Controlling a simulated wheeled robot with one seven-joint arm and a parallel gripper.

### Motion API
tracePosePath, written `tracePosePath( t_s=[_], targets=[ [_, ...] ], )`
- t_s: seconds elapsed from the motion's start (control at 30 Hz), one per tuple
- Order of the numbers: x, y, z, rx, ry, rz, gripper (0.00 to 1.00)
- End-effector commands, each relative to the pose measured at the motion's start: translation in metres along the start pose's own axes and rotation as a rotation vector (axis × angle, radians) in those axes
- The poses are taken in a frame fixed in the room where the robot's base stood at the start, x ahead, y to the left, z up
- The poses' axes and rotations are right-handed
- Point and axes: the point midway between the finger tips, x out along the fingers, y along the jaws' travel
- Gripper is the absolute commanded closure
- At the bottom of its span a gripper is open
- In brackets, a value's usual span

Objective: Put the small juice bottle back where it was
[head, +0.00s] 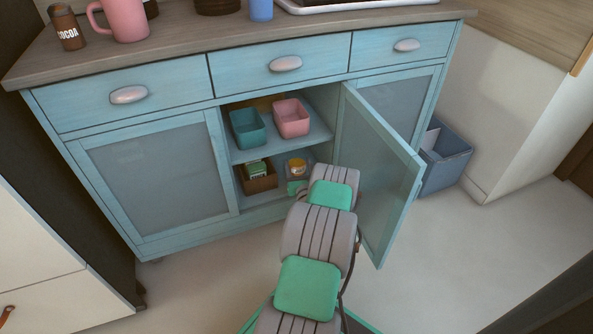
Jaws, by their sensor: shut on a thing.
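The open middle cabinet of the light-blue sideboard (195,210) has an upper shelf (268,145) and a lower space. My gripper (298,175) reaches into the lower space, mostly hidden by my arm. A small round orange and white thing (297,166), which looks like the small juice bottle, is at my gripper's end. My gripper is shut on it, though the fingers themselves are hard to make out. I cannot tell whether its base touches the cabinet floor.
A teal bin (248,127) and a pink bin (291,118) stand on the upper shelf. A brown box (258,184) with a green carton (257,169) is left of my gripper. The open door (380,180) stands close to my arm's right.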

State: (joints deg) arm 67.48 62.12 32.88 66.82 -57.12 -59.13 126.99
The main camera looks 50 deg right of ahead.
Motion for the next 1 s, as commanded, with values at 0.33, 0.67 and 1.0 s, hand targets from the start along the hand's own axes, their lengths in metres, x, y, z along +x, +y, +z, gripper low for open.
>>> tracePosePath(
  t_s=[0.33, 0.67, 1.0],
  targets=[
    [0.032, 0.000, -0.023, 0.003, 0.001, -0.002, 1.00],
    [0.032, -0.001, -0.034, 0.002, -0.001, -0.001, 1.00],
    [0.032, 0.000, -0.038, 0.002, 0.002, -0.001, 0.19]
  ],
)
